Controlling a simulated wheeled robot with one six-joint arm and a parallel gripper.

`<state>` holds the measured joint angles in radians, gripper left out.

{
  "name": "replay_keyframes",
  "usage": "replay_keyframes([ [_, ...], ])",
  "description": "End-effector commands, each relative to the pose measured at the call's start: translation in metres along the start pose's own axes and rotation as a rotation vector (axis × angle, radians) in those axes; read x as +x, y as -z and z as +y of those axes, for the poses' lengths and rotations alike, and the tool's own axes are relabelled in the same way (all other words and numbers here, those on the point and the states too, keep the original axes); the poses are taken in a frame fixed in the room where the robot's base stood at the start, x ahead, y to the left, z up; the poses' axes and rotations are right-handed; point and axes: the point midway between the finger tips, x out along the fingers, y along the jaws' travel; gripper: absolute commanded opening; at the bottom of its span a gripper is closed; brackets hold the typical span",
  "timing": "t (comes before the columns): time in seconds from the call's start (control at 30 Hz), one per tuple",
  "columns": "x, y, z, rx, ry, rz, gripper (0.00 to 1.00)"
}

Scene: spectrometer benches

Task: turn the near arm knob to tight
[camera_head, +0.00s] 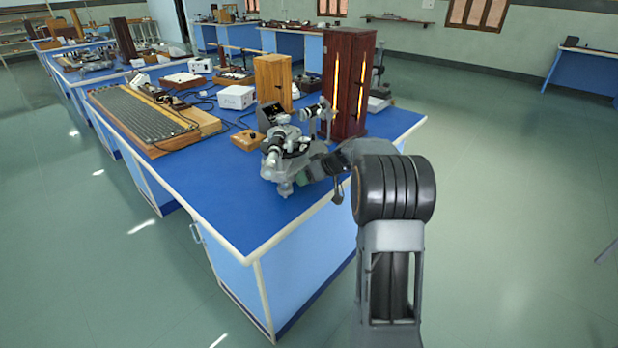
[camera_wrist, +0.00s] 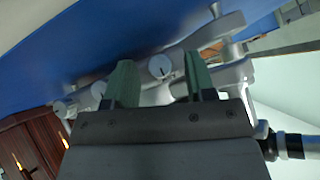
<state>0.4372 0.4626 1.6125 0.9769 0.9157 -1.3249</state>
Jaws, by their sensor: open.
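The grey metal spectrometer (camera_head: 283,160) stands near the right front edge of the blue bench in the head view. Its body and legs also show, tilted, in the wrist view (camera_wrist: 232,73). My gripper (camera_wrist: 160,60) is open, with its two green fingers spread. A round pale knob (camera_wrist: 160,67) shows between the fingertips; I cannot tell whether it is within their depth. I cannot tell which is the near arm knob. In the head view my wrist is beside the spectrometer's right side.
A dark wooden lamp box (camera_head: 348,80) with glowing slits stands behind the spectrometer. A light wooden box (camera_head: 272,82), a white box (camera_head: 237,97) and a long grooved board (camera_head: 140,115) are on the blue bench (camera_head: 225,195). The floor to the right is clear.

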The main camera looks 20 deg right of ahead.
Motion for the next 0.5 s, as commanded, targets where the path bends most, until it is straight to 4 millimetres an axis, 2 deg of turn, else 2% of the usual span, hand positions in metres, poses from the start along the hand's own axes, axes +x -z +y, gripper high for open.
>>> replay_keyframes([
  [0.13,-0.0001,0.0000,-0.0001,0.000,0.000,0.000,0.48],
  [0.5,-0.0003,0.0000,-0.0001,0.000,0.000,0.000,0.13],
])
